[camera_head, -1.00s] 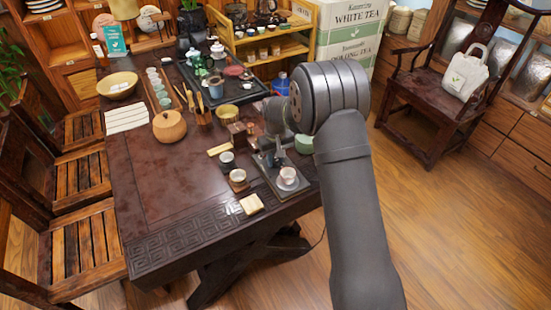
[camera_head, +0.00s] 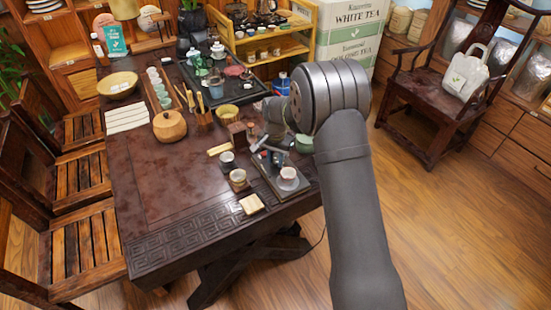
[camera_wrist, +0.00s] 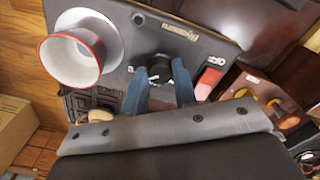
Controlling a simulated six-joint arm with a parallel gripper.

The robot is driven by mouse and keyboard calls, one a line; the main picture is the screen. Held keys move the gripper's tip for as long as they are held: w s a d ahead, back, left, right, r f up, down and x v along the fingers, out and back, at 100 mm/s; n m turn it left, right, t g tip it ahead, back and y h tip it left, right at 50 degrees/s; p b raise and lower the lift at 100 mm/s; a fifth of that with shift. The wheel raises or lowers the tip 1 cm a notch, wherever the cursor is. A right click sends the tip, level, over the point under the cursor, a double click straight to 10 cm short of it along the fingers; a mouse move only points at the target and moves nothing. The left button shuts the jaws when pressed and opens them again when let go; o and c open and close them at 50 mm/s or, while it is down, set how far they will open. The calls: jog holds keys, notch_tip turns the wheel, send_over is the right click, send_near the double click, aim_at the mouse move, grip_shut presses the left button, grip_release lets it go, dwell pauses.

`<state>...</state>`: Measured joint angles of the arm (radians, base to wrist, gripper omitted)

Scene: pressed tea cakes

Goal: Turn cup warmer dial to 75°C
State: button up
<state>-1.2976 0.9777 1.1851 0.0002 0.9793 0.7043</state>
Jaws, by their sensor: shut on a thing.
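The cup warmer (camera_head: 264,176) is a dark flat unit near the table's front right edge. In the wrist view its dark panel (camera_wrist: 200,44) fills the upper middle. Its black dial (camera_wrist: 159,68) sits between the two blue fingers of my gripper (camera_wrist: 160,76), which is shut on it. The dial's marks and pointer are too small or hidden to read. A white cup with a red rim (camera_wrist: 75,58) sits on the round white plate of the warmer, left of the dial; it also shows in the head view (camera_head: 288,174). A red switch (camera_wrist: 208,82) marked OFF lies close right of the dial.
Two small cups (camera_head: 228,161) and (camera_head: 238,177) stand just left of the warmer. A pale square block (camera_head: 251,204) lies in front. A wooden pot (camera_head: 169,126) and a tea tray stand farther back. The table's front left is clear.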

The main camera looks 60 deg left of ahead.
aim_at(276, 161)
jog(key=shift+m, duration=0.9)
jog(key=o, duration=1)
notch_tip(276, 161, up, 18)
jog(key=shift+f, duration=0.25)
notch_tip(276, 161, down, 18)
jog(key=shift+r, duration=0.2)
